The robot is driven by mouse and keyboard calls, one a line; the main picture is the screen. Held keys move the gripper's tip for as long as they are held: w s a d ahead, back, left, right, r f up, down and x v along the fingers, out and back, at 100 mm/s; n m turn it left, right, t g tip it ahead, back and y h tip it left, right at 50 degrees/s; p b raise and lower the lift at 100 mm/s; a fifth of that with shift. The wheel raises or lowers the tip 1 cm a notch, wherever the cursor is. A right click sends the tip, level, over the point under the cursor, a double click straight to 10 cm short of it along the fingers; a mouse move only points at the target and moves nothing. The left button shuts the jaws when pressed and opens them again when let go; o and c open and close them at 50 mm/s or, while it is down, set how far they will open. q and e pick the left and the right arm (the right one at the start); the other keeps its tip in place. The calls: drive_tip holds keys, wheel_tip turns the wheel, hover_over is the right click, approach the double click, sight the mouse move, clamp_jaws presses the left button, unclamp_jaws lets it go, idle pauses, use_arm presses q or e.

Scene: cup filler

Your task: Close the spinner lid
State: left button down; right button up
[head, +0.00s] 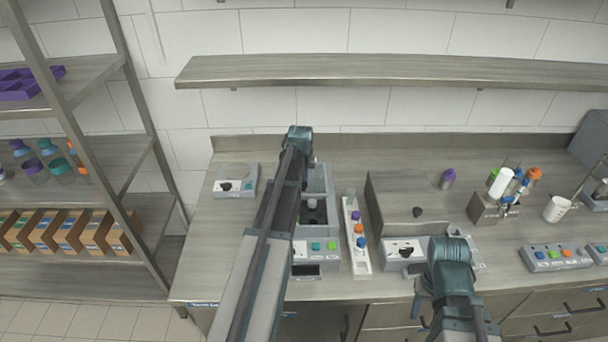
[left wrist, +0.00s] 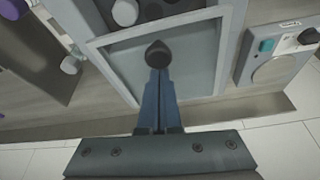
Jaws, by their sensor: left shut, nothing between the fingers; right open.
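The spinner is a grey box with a front button panel (head: 316,246), partly hidden behind my left arm in the head view. Its dark well (head: 318,216) is uncovered, with a grey-topped piece inside. The grey framed lid (left wrist: 190,65) fills the middle of the left wrist view, with a round dark knob (left wrist: 158,50). My left gripper (left wrist: 160,85) is shut and empty. Its fingertips lie right at the knob; I cannot tell whether they touch it. My right gripper (head: 449,272) is over the counter's front at right, open, its fingers mostly hidden.
A white rack with coloured caps (head: 360,244) stands right of the spinner. A small device with a dial (head: 235,182) sits to the left. A shelf (head: 400,70) hangs above the counter.

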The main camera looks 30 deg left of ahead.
use_arm(q)
drive_tip(key=s+d, duration=0.7)
drive_tip(key=s, duration=0.4)
drive_tip(key=shift+s, duration=0.2)
drive_tip(key=w+a+r+p, duration=0.1)
drive_tip(key=w+a, duration=0.1)
drive_tip(key=w, duration=0.2)
drive_tip(key=p+v, duration=0.9)
drive_tip(key=v, duration=0.1)
drive_tip(key=shift+d, duration=0.2)
drive_tip(key=shift+s+f, duration=0.1)
drive_tip(key=shift+f, duration=0.05)
